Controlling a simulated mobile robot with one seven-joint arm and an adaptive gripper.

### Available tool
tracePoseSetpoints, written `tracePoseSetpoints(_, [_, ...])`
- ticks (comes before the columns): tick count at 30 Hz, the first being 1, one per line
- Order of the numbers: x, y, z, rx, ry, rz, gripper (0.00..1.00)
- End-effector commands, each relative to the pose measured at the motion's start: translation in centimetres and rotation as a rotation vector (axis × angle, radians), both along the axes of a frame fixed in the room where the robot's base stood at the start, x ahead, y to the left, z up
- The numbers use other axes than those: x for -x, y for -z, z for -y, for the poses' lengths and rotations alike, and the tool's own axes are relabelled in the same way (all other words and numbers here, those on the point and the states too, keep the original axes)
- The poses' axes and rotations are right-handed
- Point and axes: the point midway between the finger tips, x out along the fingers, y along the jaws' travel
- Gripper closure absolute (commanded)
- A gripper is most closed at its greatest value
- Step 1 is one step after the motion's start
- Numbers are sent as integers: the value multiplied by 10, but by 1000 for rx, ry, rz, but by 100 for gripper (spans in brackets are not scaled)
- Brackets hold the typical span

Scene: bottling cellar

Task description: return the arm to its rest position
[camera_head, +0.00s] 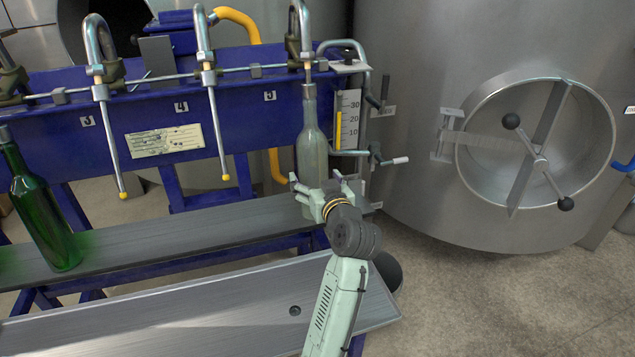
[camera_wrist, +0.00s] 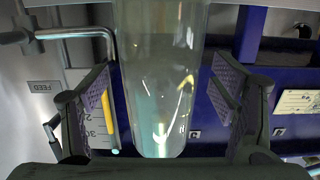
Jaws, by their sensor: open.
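My gripper (camera_head: 318,184) is open at the lower part of a pale, clear glass bottle (camera_head: 312,145). In the wrist view the bottle (camera_wrist: 160,75) shows between the two spread fingers (camera_wrist: 160,108), with a visible gap on each side. My arm reaches up from the bottom of the head view, over the front tray.
A green bottle (camera_head: 40,210) stands on the grey shelf (camera_head: 150,245) at the left. Spouts 3 (camera_head: 108,120) and 4 (camera_head: 213,120) hang free. A metal tray (camera_head: 200,315) lies in front. A steel tank (camera_head: 430,120) with a round hatch (camera_head: 535,150) fills the right; floor before it is clear.

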Motion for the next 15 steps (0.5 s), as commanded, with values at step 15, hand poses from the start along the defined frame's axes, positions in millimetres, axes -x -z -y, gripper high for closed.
tracePoseSetpoints(15, [-18, 3, -6, 0, -1, 0, 21])
